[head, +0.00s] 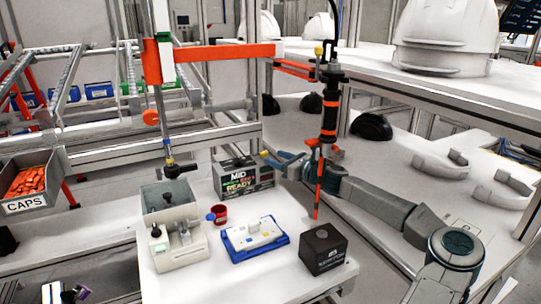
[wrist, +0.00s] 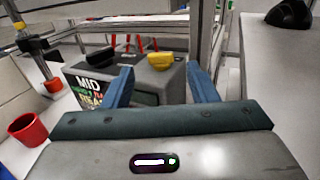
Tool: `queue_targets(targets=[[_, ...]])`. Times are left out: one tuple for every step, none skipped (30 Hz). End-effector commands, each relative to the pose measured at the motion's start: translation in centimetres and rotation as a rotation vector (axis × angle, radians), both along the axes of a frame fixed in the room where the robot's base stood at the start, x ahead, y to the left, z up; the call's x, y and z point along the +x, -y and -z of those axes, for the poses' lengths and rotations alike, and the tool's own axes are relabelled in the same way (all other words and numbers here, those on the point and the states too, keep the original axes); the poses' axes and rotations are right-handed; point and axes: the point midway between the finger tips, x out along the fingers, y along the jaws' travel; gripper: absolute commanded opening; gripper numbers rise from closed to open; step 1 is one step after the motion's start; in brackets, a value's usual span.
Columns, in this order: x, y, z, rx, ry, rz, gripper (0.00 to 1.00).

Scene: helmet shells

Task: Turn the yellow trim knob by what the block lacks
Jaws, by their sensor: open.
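The yellow knob (wrist: 160,58) sits on top of a grey box (wrist: 178,82) in the wrist view, beside a black knob (wrist: 103,60) to its left. The box also shows in the head view (head: 228,196), with a dark front panel reading MID and READY; its coloured middle line is too small to read. My gripper (head: 281,161) is at the box's right end. In the wrist view my gripper (wrist: 160,70) has its blue fingers apart, with the yellow knob framed between the tips, seemingly beyond them. I cannot tell whether they touch it. The gap looks empty.
A white block on a blue tray (head: 233,256), a red cup (head: 218,214), a pale fixture (head: 180,250) and a dark cube (head: 325,250) stand on the white table. An orange-banded tool (head: 330,110) hangs upright close to my arm. Helmet shells (head: 447,30) stand behind.

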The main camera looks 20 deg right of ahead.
Motion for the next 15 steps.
queue_targets(targets=[[0.8, -0.4, -0.2, 0.0, 0.0, -0.001, 0.53], [1.2, -0.6, -0.2, -0.001, 0.0, -0.001, 0.53], [1.6, -0.9, -0.2, -0.002, 0.001, -0.001, 0.53], [2.0, -1.0, -0.2, -0.002, 0.001, 0.0, 0.53], [2.3, -1.1, -0.1, -0.001, 0.0, 0.0, 0.53], [2.6, -1.3, -0.1, -0.001, 0.0, 0.0, 0.53], [2.9, -1.4, -0.1, -0.001, 0.0, 0.0, 0.53], [3.0, -1.4, -0.1, -0.001, 0.0, 0.001, 0.53], [3.2, -1.5, 0.0, -0.001, 0.0, 0.002, 0.53], [3.3, -1.6, 0.0, -0.001, 0.0, 0.001, 0.53], [3.4, -1.6, 0.0, -0.001, 0.0, 0.001, 0.53], [3.5, -1.7, 0.0, -0.001, 0.0, 0.001, 0.53], [3.5, -1.7, 0.0, -0.002, 0.0, 0.001, 0.53], [3.6, -1.7, 0.0, -0.002, 0.0, 0.002, 0.53], [3.6, -1.7, 0.0, -0.003, -0.001, 0.002, 0.53]])
